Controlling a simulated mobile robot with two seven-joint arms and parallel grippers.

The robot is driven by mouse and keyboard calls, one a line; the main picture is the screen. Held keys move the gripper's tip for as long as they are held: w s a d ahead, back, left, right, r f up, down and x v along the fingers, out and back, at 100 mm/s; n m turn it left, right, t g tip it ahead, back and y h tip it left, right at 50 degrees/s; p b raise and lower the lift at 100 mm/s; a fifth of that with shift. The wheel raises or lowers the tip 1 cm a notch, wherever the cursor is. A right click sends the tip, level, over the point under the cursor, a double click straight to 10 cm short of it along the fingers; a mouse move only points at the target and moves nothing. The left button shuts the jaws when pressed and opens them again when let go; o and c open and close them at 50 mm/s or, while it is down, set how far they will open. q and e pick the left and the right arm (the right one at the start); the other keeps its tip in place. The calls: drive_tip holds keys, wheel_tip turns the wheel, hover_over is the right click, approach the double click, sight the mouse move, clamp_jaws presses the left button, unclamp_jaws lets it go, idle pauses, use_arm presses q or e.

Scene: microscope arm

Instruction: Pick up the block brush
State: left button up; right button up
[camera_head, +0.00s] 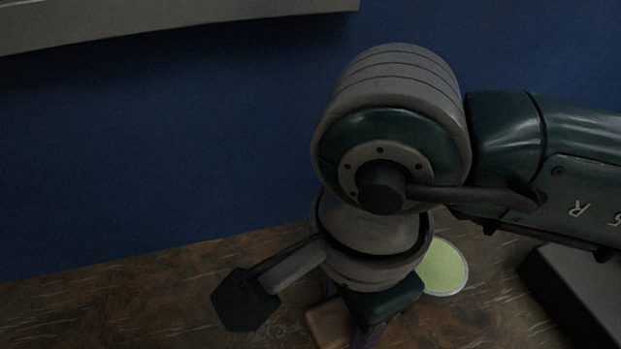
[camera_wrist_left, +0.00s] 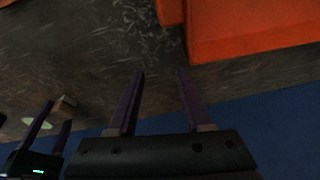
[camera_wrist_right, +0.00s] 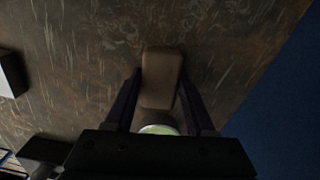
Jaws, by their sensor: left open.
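The block brush (camera_wrist_right: 161,78) looks like a brown rounded block. In the right wrist view it lies between the fingertips of my right gripper (camera_wrist_right: 160,80), one finger along each side. I cannot tell whether the fingers press on it. In the head view the block brush (camera_head: 328,326) shows at the bottom, partly hidden by my right gripper (camera_head: 350,325), which points down. The left wrist view also shows the block brush (camera_wrist_left: 66,101) at the tips of the right gripper's fingers. My left gripper (camera_wrist_left: 161,75) is open and empty, and is outside the head view.
A pale green disc (camera_head: 443,267) lies on the brown table (camera_head: 150,300) behind my right gripper. A dark grey box (camera_head: 580,290) stands at the right. A large orange object (camera_wrist_left: 245,25) is near my left gripper. The table's left part is clear up to the blue background.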

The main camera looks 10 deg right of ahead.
sight(347, 313)
clamp_jaws()
idle(0.3)
use_arm(q)
wheel_tip(347, 313, up, 3)
drive_tip(key=shift+f+p, duration=0.2)
drive_tip(key=shift+p, duration=1.05)
use_arm(e)
wheel_tip(347, 313, up, 20)
drive_tip(key=shift+c, duration=0.7)
unclamp_jaws()
drive_tip(key=c, duration=0.6)
